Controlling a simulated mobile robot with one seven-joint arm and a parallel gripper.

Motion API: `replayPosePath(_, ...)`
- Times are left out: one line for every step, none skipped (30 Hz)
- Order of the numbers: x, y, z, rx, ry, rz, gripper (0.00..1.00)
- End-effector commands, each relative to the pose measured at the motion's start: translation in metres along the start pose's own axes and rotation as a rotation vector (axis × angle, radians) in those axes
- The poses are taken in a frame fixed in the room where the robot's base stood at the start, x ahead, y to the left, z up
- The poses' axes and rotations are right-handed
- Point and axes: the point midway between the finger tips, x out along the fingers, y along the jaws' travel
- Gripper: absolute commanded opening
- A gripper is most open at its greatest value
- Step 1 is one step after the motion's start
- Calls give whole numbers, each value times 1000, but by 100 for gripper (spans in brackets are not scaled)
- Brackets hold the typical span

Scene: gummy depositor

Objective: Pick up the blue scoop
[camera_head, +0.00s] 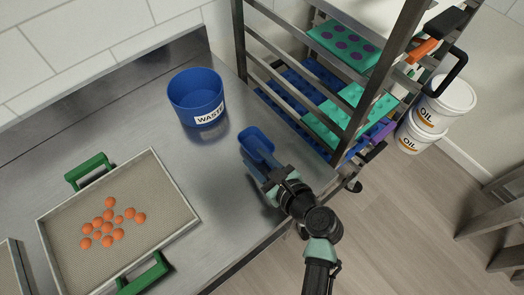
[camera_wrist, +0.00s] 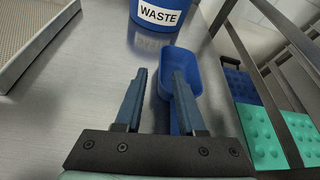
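The blue scoop (camera_head: 256,143) lies on the steel table near its right end, its bowl pointing away from my gripper. In the wrist view the scoop's bowl (camera_wrist: 183,66) is ahead of the fingertips, and its handle runs back toward my gripper, partly hidden by the right finger. My gripper (camera_head: 263,170) is at the handle end of the scoop. In the wrist view my gripper (camera_wrist: 160,74) is open, with a clear gap between its fingers. The handle lines up with the right finger rather than the middle of the gap. I cannot tell whether they touch.
A blue waste bin (camera_head: 195,92) stands behind the scoop. A tray (camera_head: 170,214) with green handles and several orange balls (camera_head: 110,225) is at the left. A metal rack (camera_head: 240,45) with coloured moulds stands close on the right. The steel table (camera_head: 215,185) is clear between tray and scoop.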

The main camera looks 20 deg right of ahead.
Motion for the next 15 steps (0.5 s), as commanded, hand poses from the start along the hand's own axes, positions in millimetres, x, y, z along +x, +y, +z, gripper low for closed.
replayPosePath(5, 0, 1, -2, -1, 1, 39)
replayPosePath(7, 0, 0, -1, 0, 1, 39)
replayPosePath(9, 0, 0, -2, 0, 0, 39)
replayPosePath(11, 0, 0, -2, 0, 0, 39)
replayPosePath(13, 0, 1, -3, -1, 0, 39)
replayPosePath(16, 0, 1, -3, -1, 1, 39)
replayPosePath(20, 0, 1, -2, -1, 1, 39)
replayPosePath(24, 0, 1, -3, -1, 1, 39)
replayPosePath(31, 0, 1, -3, -1, 2, 39)
replayPosePath(36, 0, 1, -4, -1, 2, 39)
replayPosePath(41, 0, 1, -4, -1, 1, 39)
replayPosePath(46, 0, 1, -3, -1, 1, 39)
replayPosePath(50, 0, 1, -3, -1, 1, 39)
replayPosePath(54, 0, 1, -4, -1, 1, 39)
replayPosePath(57, 0, 1, -4, -1, 1, 39)
